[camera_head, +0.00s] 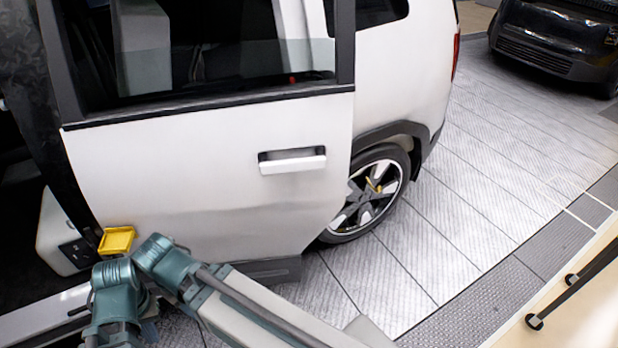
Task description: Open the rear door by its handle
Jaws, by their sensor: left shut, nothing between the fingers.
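The white rear door (200,190) fills the middle of the view, with a dark window above it. Its door handle (292,161) is a white bar in a dark recess near the door's right edge. The door's right edge overlaps the rear wheel and looks to stand out from the body. My left gripper (117,240), with a yellow end, is at the lower left beside the door's lower left corner. It is shut and empty, well away from the handle. Its fingertips do not show clearly. My right gripper does not show.
The rear wheel (368,195) is just right of the door. The tiled floor (480,190) on the right is clear. A black car (560,40) stands at the upper right. A pale surface with a black rail (575,290) is at the lower right.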

